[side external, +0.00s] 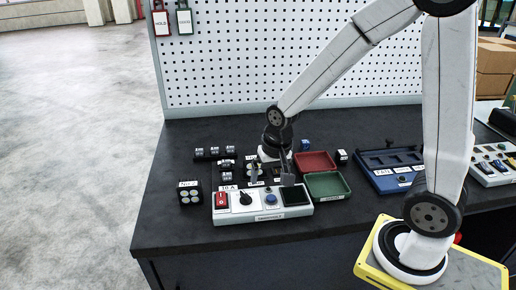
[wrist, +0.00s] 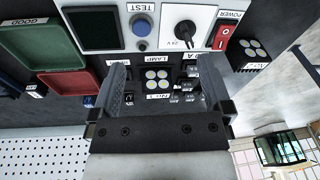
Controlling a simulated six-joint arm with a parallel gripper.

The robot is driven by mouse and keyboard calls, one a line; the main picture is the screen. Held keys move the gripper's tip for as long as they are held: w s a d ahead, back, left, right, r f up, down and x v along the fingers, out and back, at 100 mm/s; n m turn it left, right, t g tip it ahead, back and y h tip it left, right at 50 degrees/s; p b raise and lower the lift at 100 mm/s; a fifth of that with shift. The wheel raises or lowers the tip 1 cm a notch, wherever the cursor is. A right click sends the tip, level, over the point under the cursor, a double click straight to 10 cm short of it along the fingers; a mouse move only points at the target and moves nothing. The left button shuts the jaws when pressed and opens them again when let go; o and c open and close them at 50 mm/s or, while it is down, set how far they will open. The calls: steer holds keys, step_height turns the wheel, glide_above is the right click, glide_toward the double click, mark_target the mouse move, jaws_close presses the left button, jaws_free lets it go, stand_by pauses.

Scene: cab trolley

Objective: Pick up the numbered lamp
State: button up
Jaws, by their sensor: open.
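A black lamp block with several round lights and a "No. 1" label (wrist: 157,80) sits between my fingers in the wrist view. In the side external view it is largely hidden by my gripper. A similar block labelled "No. 2" (side external: 190,193) stands at the left of the bench, and it also shows in the wrist view (wrist: 257,50). My gripper (side external: 270,176) points down just behind the white test panel (side external: 262,216). In the wrist view my gripper (wrist: 162,72) is open, with one finger on each side of the No. 1 block. I cannot tell whether they touch it.
The test panel has a red power switch (side external: 221,200), a black knob, a blue button and a dark pad. Red (side external: 315,160) and green (side external: 345,184) trays stand right of my gripper. Small black modules (side external: 214,152) crowd behind. The bench's left end (side external: 160,220) is clear.

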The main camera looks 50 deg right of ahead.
steer(key=w+d+m+g, duration=0.1)
steer(key=w+d+m, duration=0.5)
steer(key=m, duration=1.2)
glide_above(254, 156)
steer(key=s+a, duration=0.1)
steer(key=shift+s+a+f+g, duration=0.1)
steer(key=shift+f+g, duration=0.1)
steer(key=shift+f, duration=0.25)
steer(key=shift+s+a+f+g, duration=0.1)
steer(key=shift+f+g, duration=0.1)
steer(key=shift+f, duration=0.25)
steer(key=shift+w+d+f+m, duration=0.1)
steer(key=shift+w+d+m, duration=0.45)
steer(key=shift+m, duration=0.55)
steer(key=shift+f, duration=1.35)
steer(key=shift+f, duration=0.15)
steer(key=shift+w+d+f, duration=0.1)
steer(key=shift+f, duration=1.15)
steer(key=shift+w+f, duration=0.1)
steer(key=shift+f, duration=1.1)
jaws_close()
